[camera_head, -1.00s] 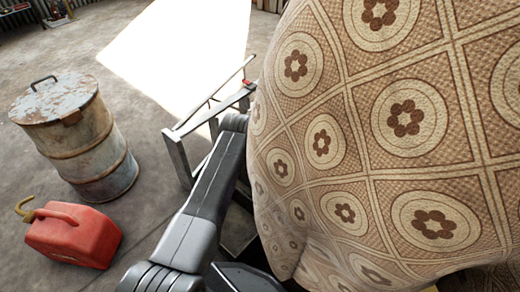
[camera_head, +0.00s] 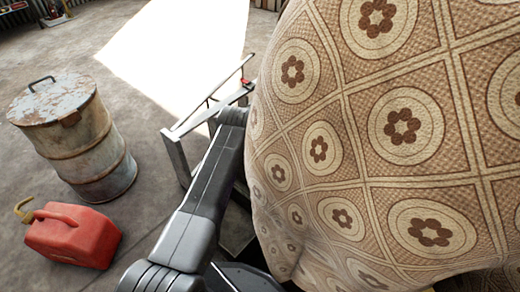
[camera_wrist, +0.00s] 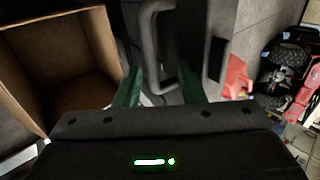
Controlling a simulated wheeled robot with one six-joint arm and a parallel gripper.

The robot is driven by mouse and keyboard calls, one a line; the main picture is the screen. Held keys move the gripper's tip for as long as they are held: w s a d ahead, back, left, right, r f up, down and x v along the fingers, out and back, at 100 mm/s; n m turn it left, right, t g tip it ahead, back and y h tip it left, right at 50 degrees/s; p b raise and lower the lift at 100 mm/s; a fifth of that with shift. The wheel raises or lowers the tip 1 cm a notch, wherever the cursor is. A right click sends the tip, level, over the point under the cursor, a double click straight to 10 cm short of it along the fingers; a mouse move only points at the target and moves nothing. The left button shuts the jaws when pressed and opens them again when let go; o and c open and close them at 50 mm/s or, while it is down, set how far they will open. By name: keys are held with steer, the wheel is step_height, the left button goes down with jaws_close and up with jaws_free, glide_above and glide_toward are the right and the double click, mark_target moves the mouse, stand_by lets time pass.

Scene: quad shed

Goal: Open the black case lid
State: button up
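In the wrist view, my gripper (camera_wrist: 158,96) has its two green fingers apart, one on each side of the picture's middle. A dark curved handle (camera_wrist: 152,50) shows beyond and between them. I cannot tell whether the fingers touch it. A dark surface behind the handle may be the black case, but it is too dark to make out its lid or edges. In the head view, my arm reaches up beside the patterned cloth, and my gripper is hidden. I cannot make out the case there.
A patterned cloth-covered bulk (camera_head: 390,150) fills the right of the head view, close to my arm. A metal frame (camera_head: 182,160) stands behind my arm. A rusty barrel (camera_head: 80,140) and red canister (camera_head: 72,235) stand left. An open cardboard box (camera_wrist: 60,60) is left in the wrist view.

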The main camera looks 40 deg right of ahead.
step_height(320, 180, up, 7)
steer(key=p, duration=0.4)
steer(key=shift+p, duration=0.4)
steer(key=shift+f, duration=0.1)
step_height(320, 180, down, 10)
steer(key=b, duration=0.6)
steer(key=shift+r, duration=0.25)
